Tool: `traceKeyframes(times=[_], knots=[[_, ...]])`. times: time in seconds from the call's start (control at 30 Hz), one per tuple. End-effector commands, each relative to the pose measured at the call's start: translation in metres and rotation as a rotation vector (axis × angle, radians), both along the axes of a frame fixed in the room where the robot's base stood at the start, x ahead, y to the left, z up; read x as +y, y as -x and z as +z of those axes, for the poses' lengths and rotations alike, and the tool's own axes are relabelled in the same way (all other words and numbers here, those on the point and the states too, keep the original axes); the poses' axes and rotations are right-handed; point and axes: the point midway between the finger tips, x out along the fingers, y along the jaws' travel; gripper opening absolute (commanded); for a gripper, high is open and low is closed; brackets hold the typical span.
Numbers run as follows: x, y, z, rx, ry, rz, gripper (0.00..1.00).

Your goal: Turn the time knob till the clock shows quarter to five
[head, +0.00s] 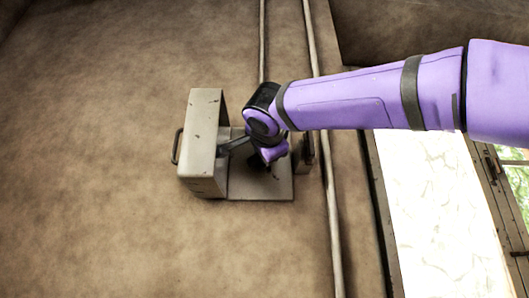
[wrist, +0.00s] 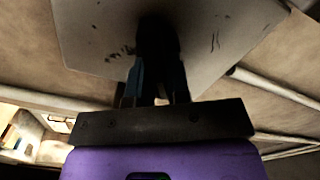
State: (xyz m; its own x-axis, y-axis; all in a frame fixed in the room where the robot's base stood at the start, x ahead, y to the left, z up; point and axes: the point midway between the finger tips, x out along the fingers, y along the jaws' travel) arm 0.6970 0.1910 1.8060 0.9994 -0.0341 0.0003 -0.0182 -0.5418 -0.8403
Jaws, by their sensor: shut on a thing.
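My gripper (wrist: 156,90) is shut on a dark knob (wrist: 158,36) in the wrist view. The knob stands out from a light grey plate (wrist: 90,30) with a few dark marks on it. In the head view, my purple wrist is in front of a grey wall-mounted unit (head: 260,188), and it hides the knob and my fingertips. No clock face or hands can be made out in either view, so the time shown cannot be read.
A grey boxy cover (head: 203,140) with a dark handle (head: 177,146) juts out at the unit's left, close to my wrist. Pipes (head: 333,230) run up the wall just right of the unit. A bright window (head: 440,210) is at the right. The wall at left is bare.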

Motion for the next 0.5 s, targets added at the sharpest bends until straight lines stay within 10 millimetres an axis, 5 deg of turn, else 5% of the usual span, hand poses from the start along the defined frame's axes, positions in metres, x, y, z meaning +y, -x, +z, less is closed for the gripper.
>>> traceKeyframes(times=[0.5], knots=[[-0.0004, -0.0003, -0.0013, 0.000, -0.050, -0.001, 0.00]])
